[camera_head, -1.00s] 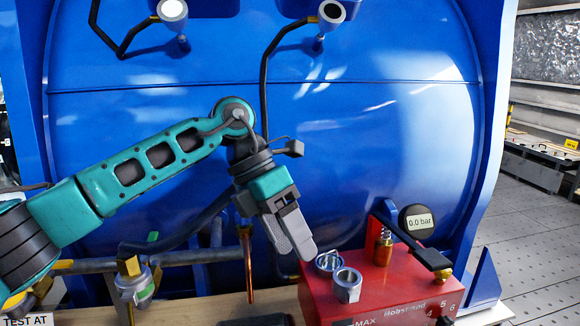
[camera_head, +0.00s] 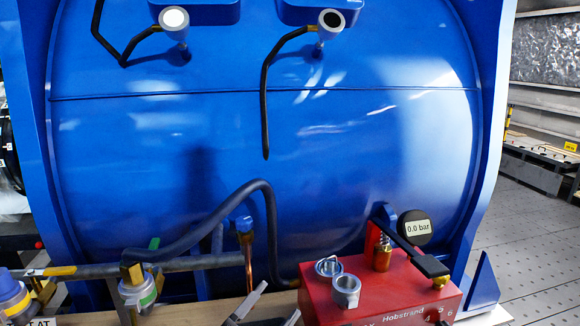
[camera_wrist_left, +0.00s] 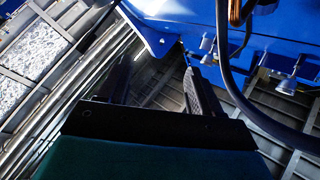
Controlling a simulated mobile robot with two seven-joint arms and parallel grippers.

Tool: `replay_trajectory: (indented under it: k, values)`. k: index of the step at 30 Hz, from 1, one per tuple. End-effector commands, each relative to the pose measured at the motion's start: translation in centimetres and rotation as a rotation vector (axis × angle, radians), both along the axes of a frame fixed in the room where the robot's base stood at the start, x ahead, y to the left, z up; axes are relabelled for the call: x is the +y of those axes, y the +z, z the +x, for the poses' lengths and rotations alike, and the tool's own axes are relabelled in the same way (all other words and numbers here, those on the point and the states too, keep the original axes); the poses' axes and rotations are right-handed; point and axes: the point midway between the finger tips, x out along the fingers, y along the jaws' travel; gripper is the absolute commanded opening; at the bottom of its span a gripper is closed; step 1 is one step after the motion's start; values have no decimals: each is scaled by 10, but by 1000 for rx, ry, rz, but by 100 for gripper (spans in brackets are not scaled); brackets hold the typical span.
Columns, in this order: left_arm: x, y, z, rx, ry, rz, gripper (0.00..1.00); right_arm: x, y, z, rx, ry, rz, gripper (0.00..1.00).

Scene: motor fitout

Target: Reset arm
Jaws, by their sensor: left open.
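My left gripper (camera_head: 265,308) shows only by its grey fingertips at the bottom edge of the head view. The fingers are apart with nothing between them. They are just left of the red test block (camera_head: 405,288), in front of the bench edge. The rest of my left arm is out of the head view. In the left wrist view the two dark fingers (camera_wrist_left: 158,85) stand apart and empty, with a blue structure and a dark hose beyond them. My right gripper is not in view.
A large blue tank (camera_head: 150,150) fills the background. A dark hose (camera_head: 268,215) arches to the red block, near a brass-and-white valve (camera_head: 138,287). A metal nut (camera_head: 346,290) and a gauge reading 0.0 bar (camera_head: 416,228) are at the block. Open floor (camera_head: 530,240) lies right.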

Motion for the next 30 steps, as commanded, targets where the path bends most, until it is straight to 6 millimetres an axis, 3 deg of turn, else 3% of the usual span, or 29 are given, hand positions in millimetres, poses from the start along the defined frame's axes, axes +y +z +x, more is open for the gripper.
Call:
replay_trajectory:
  k: [1,6,9,12,15,18,30]
  values:
    - [19,-29,-9,131,66,-32,65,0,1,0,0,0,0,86]
    - [81,-119,-54,543,267,-110,65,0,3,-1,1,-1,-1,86]
    - [110,-163,-93,754,360,-141,65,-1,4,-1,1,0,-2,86]
    - [129,-192,-127,909,424,-159,65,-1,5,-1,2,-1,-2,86]
    - [140,-209,-151,1005,463,-168,65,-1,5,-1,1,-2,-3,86]
    - [145,-216,-162,1049,480,-173,65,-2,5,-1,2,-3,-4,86]
    - [146,-217,-163,1056,482,-172,65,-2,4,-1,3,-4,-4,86]
